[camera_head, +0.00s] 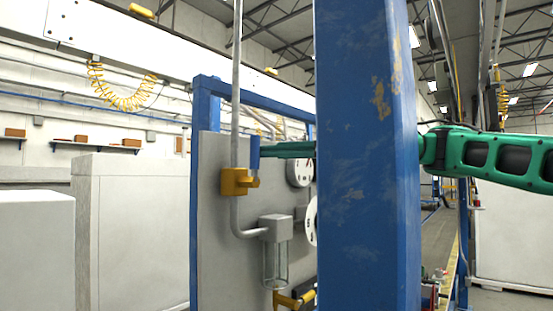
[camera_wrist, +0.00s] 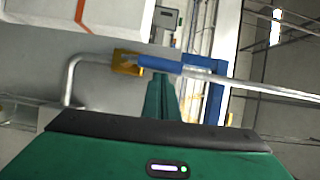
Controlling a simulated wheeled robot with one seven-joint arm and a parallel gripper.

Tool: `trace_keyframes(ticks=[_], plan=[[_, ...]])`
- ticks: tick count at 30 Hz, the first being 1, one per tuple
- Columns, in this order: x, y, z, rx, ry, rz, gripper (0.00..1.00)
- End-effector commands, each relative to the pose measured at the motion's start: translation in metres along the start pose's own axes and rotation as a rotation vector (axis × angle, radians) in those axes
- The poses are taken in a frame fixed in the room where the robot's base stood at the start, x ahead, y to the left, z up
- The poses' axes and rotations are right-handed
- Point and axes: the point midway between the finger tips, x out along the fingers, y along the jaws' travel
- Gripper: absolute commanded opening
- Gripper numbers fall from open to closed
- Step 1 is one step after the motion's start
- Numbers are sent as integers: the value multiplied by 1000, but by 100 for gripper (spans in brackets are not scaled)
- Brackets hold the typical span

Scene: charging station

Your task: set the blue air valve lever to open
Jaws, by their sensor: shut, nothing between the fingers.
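The blue valve lever (camera_head: 255,152) stands upright from the yellow valve body (camera_head: 236,181), along the grey vertical pipe (camera_head: 236,100). In the wrist view the lever (camera_wrist: 160,64) also lies along the pipe line, with the yellow body (camera_wrist: 127,62) at its left end. My green gripper (camera_head: 264,150) comes in from the right, its tips at the lever. In the wrist view the shut fingers (camera_wrist: 161,78) point at the lever's side. I cannot tell whether they touch it. The pillar hides the middle of my arm.
A thick blue pillar (camera_head: 365,160) stands in front of the grey panel (camera_head: 213,230), close to my arm. Gauges (camera_head: 299,172) and a glass filter bowl (camera_head: 275,265) sit near the valve. White cabinets (camera_head: 130,230) stand at left.

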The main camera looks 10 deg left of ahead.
Motion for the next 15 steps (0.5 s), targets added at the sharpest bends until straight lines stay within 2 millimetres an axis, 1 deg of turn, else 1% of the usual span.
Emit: trace_keyframes(ticks=[11,15], plan=[[0,0,0,1,0,-1,0],[-2,0,-6,2,0,-2,0]])
